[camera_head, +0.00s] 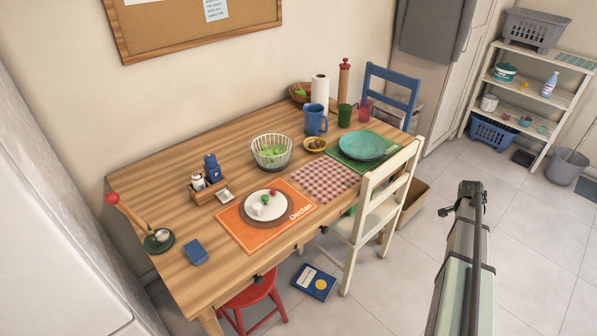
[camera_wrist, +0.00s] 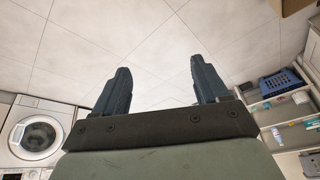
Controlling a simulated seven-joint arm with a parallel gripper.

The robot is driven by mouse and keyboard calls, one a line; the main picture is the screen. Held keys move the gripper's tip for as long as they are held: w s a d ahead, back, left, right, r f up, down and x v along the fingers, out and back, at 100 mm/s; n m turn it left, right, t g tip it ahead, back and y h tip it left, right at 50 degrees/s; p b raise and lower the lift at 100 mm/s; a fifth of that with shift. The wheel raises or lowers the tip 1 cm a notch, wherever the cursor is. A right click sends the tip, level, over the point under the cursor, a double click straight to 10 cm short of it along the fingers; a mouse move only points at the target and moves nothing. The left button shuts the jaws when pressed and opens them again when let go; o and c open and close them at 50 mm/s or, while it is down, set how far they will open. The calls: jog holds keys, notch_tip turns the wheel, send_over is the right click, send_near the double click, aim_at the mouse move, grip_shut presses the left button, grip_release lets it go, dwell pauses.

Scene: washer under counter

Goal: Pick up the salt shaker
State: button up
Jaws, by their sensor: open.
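A small white shaker with a dark top (camera_head: 198,182), which looks like the salt shaker, stands in a small wooden caddy (camera_head: 208,193) on the left part of the wooden table. A blue container (camera_head: 212,168) stands beside it in the caddy. My gripper (camera_wrist: 159,70) is open and empty, with bare floor tiles between its fingers in the wrist view. In the head view my arm is at the right, over the floor and well apart from the table. The shaker is not in the wrist view.
Near the caddy are a small square dish (camera_head: 225,196), a plate with food (camera_head: 267,206) on an orange mat, a wire bowl (camera_head: 271,152) and a blue box (camera_head: 195,252). A cream chair (camera_head: 376,205) stands at the table's right side.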

jog(key=w+d+r+m+t+h, duration=0.15)
jog(key=w+d+r, duration=0.25)
jog(key=r, duration=0.4)
jog(key=w+d+r+m, duration=0.2)
jog(key=w+d+r, duration=0.15)
jog(key=r, duration=0.45)
jog(key=w+a+r+y, duration=0.15)
jog(key=w+a, duration=0.35)
jog(key=a, duration=0.7)
jog(key=w+a+r+n+y, duration=0.15)
jog(key=w+a, duration=0.35)
jog(key=a, duration=0.7)
jog(key=w+a+r, duration=0.2)
jog(key=w+a, duration=0.3)
jog(key=a, duration=0.8)
notch_tip(320, 180, up, 8)
jog(key=n+g+y, duration=0.3)
jog(key=n, duration=0.1)
send_over(196, 174)
notch_tip(196, 174, down, 13)
jog(key=shift+f, duration=0.15)
